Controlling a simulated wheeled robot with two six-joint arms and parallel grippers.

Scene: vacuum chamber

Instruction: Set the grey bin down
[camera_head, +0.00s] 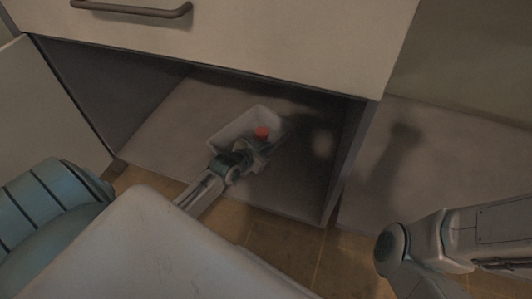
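The grey bin (231,132) is a small, light, open-topped box inside the open cabinet compartment, near the middle of the view. A red object (262,133) shows in it, at its right side. My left gripper (262,157) is at the bin's near right side and overlaps its near wall. Its fingers are small and dark here, so I cannot tell whether they are shut on the rim. I also cannot tell whether the bin's underside touches the compartment floor, because the gripper and near wall hide it. My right gripper is out of view.
The compartment floor (165,128) is clear to the left of the bin. A side panel (347,160) bounds it on the right. A drawer front (240,45) with a dark handle (135,10) overhangs it. An open door (45,110) stands at left.

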